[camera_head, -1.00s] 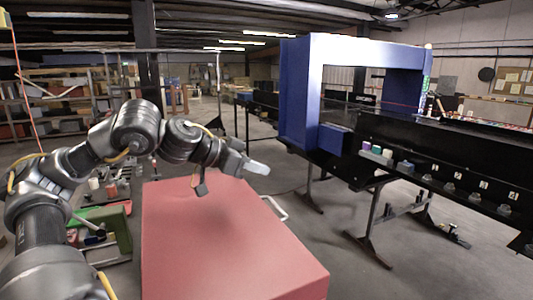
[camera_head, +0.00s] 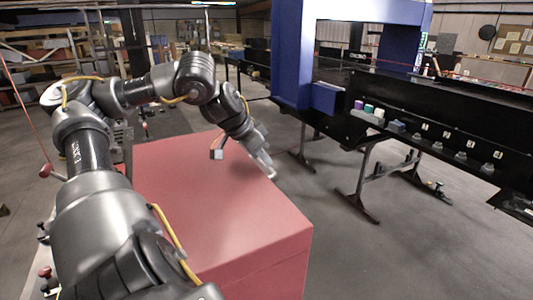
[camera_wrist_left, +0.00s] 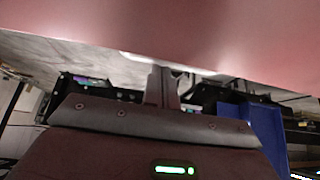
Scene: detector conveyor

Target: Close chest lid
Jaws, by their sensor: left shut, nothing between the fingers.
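The red chest stands in front of me in the head view, with its flat red lid (camera_head: 205,190) on top and its near side (camera_head: 255,268) below. The lid looks level and down; I cannot tell whether a gap is left at its far edge. My left gripper (camera_head: 265,167) is at the lid's far right edge, pointing down, with its fingers shut and empty. Contact is unclear. My right gripper is out of view.
A black conveyor (camera_head: 440,110) with a blue detector arch (camera_head: 291,55) runs along the right. Small coloured blocks (camera_head: 367,110) sit on it. Metal stand legs (camera_head: 362,185) reach the floor. Clear grey floor lies right of the chest. Shelves (camera_head: 40,85) stand at the back left.

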